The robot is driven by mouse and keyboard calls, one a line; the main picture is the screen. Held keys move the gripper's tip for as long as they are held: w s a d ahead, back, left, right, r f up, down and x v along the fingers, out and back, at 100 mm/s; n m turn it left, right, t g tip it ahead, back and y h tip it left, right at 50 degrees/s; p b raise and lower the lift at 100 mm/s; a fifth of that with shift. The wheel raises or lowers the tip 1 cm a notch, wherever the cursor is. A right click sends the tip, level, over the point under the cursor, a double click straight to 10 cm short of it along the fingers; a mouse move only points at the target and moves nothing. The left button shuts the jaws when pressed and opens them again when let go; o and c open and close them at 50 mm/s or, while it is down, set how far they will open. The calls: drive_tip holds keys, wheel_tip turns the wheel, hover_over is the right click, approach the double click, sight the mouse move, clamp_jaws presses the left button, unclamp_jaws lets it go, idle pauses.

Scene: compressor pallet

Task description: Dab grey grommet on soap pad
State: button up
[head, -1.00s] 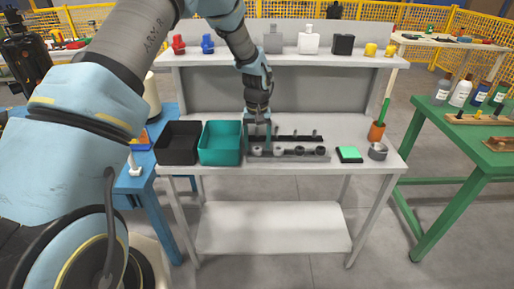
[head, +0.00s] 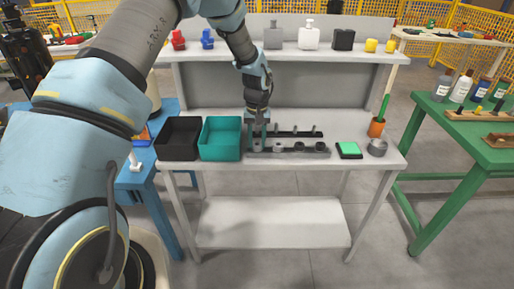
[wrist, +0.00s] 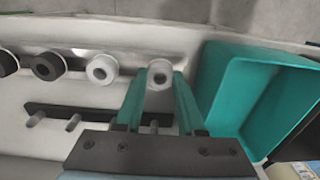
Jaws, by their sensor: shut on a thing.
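My gripper (head: 257,138) is at the left end of the front grommet rack on the white bench. Its teal fingers (wrist: 159,82) are shut on a grey grommet (wrist: 159,75), a light ring with a dark hole. In the head view the fingers partly hide this grommet, and I cannot tell how far it is clear of its rack. The wrist view does not show the pad.
The front rack (head: 290,153) holds another light grey grommet (wrist: 103,69) and dark ones (wrist: 47,66). A back rack (wrist: 95,115) has bare pegs. A teal bin (head: 221,140) and black bin (head: 178,140) stand left. A round metal cup (head: 377,147) stands right of the pad.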

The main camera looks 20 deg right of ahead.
clamp_jaws()
drive_tip(key=shift+r, duration=0.35)
wheel_tip(320, 180, up, 9)
drive_tip(key=b, duration=0.3)
drive_tip(key=shift+r, duration=0.15)
idle(0.7)
